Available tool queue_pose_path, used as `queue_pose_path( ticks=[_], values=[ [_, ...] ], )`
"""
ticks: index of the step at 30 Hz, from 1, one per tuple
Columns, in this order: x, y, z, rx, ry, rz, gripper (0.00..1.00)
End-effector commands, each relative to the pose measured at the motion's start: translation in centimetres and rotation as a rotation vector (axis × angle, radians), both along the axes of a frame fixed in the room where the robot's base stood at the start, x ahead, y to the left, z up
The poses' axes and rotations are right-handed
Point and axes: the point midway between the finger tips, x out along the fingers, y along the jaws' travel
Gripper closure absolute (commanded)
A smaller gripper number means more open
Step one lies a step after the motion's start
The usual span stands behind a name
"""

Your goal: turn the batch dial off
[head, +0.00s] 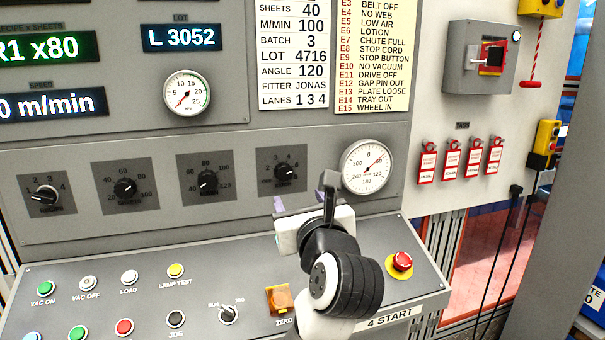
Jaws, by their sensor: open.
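Four black dials sit in a row on the grey panel. The rightmost dial (284,171) has small numbers around it and what looks like an off mark at its lower left. I take it for the batch dial, though its label is too small to read. Its white pointer mark seems to point to the right, away from that mark. My gripper (304,193) is open and empty, just below and right of this dial. It appears apart from the knob, and my wrist hides part of the panel and console below.
Other dials (125,188) stand to the left, and a round gauge (367,166) is right of my gripper. Below, the sloping console carries push buttons, an orange-covered switch (279,299) and a red mushroom button (402,261). A card on the panel lists batch 3.

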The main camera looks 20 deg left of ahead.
Motion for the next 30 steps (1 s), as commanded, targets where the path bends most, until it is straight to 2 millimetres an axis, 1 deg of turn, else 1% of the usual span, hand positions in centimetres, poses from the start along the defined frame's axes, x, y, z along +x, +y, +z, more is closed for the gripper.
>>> queue_pose_path(
  ticks=[5, 12, 18, 24, 30],
  values=[
    [2.5, 1.6, 0.1, -0.005, 0.002, 0.002, 0.43],
    [7.0, 4.3, 0.2, -0.006, 0.000, 0.001, 0.43],
    [9.8, 5.9, 0.2, -0.005, -0.003, -0.001, 0.43],
    [11.1, 6.7, 0.0, -0.005, -0.004, -0.001, 0.43],
    [11.3, 6.8, 0.0, -0.004, -0.006, -0.001, 0.43]
  ],
)
